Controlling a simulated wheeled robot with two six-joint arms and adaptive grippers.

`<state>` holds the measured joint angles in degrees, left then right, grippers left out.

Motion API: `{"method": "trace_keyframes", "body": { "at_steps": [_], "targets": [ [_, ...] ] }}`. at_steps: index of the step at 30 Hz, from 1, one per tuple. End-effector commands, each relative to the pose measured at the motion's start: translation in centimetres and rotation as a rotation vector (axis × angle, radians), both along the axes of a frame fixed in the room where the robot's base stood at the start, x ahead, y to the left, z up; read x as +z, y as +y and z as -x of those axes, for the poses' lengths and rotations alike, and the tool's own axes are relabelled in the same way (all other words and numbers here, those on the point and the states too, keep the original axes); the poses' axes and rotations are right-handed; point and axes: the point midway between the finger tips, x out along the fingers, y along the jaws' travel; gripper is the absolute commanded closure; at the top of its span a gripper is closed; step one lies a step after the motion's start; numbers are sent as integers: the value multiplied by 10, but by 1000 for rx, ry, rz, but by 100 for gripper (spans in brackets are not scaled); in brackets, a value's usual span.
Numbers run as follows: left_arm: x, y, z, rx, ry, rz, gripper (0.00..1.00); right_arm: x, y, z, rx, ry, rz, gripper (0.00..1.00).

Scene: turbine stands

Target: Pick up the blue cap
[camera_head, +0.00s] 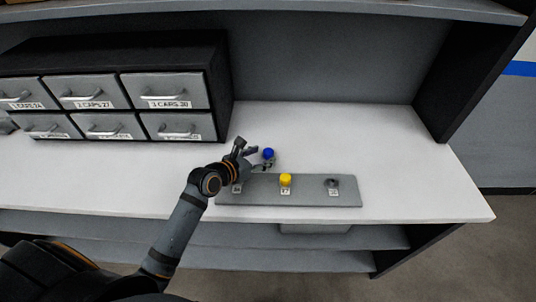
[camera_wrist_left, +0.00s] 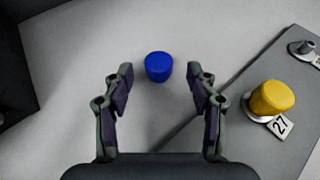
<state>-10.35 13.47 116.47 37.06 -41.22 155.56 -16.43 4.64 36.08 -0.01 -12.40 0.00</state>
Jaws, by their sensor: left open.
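The blue cap (camera_head: 268,153) stands on the white tabletop just behind the grey plate. In the left wrist view the blue cap (camera_wrist_left: 159,67) lies ahead of the fingertips, centred between them and apart from both. My left gripper (camera_head: 258,157) is open and empty, close to the cap; its two spread fingers also show in the left wrist view (camera_wrist_left: 160,85). My right gripper is not in view.
A grey plate (camera_head: 305,200) with a yellow cap (camera_head: 286,180) and a bare grey post (camera_head: 332,182) lies close to the gripper. A dark drawer cabinet (camera_head: 225,75) stands at the back left. The tabletop is clear at the right.

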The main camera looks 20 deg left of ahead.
Motion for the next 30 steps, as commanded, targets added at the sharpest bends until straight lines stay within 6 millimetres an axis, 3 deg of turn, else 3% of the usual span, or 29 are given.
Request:
{"method": "trace_keyframes", "body": {
  "at_steps": [6,14,24,30],
  "targets": [
    [-11,-11,-31,2,-1,3,42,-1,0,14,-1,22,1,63],
    [-14,-12,-35,2,0,0,42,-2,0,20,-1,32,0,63],
    [-14,-12,-34,2,-1,1,86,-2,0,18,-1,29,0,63],
    [-14,-12,-34,2,-1,1,86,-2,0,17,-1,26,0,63]
  ]
}}
